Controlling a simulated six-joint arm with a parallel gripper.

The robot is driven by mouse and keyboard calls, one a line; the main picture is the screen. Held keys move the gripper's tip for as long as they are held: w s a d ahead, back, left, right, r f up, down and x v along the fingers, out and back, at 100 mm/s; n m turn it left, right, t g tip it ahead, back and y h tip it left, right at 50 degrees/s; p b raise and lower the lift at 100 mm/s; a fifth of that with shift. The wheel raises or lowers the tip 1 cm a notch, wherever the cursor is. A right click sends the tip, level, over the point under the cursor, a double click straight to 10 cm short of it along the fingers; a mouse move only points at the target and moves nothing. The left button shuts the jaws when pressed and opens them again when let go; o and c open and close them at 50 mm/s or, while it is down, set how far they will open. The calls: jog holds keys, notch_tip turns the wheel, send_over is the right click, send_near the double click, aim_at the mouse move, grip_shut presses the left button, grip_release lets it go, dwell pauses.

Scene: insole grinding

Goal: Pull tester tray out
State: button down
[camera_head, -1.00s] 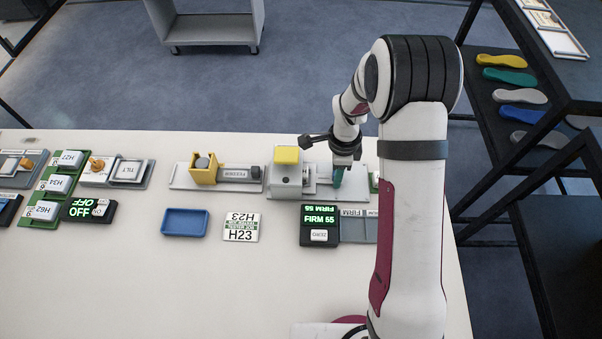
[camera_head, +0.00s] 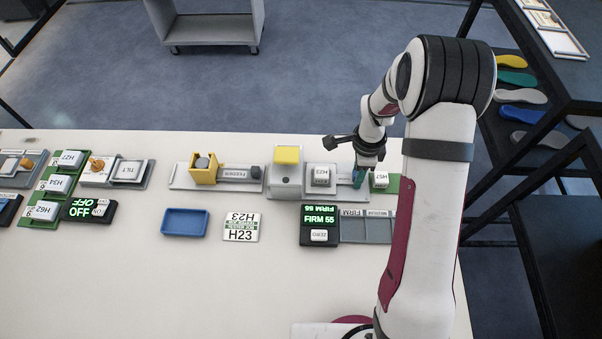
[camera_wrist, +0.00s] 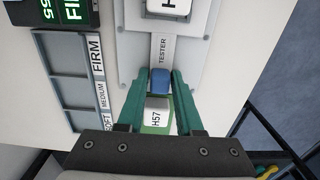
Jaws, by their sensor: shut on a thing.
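The tester (camera_head: 286,181) is a light grey block with a yellow top, on a grey base plate. Its tray (camera_head: 312,189) is out to the right and carries a white block (camera_head: 321,176) with a dark label I cannot fully read. A strip lettered TESTER (camera_wrist: 163,50) runs from the tray to a blue handle (camera_wrist: 160,80). My gripper (camera_head: 358,176) has teal fingers, one on each side of the handle, and is shut on it. In the wrist view my gripper (camera_wrist: 160,84) hides part of the base plate.
A white block marked H57 (camera_wrist: 156,116) sits on a green holder just beyond my fingers. A display reading FIRM 55 (camera_head: 319,220) and a grey sorting tray (camera_head: 366,230) stand in front. A blue tray (camera_head: 185,222) and an H23 card (camera_head: 241,228) lie left.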

jog(key=shift+d, duration=0.25)
jog(key=c, duration=0.8)
grip_release()
jog(key=shift+r, duration=0.1)
jog(key=shift+r, duration=3.4)
jog(key=s+a+r+n, duration=0.2)
jog(key=s+r+n, duration=0.3)
jog(key=s+r, duration=0.5)
jog(key=s+a+r+n+y, duration=0.1)
jog(key=s+a+r+n, duration=0.1)
jog(key=s, duration=0.6)
jog(key=s+a+r+n, duration=0.1)
jog(key=s+a+n, duration=0.1)
jog(key=s+n, duration=0.3)
jog(key=s, duration=0.4)
jog(key=shift+r+y, duration=0.4)
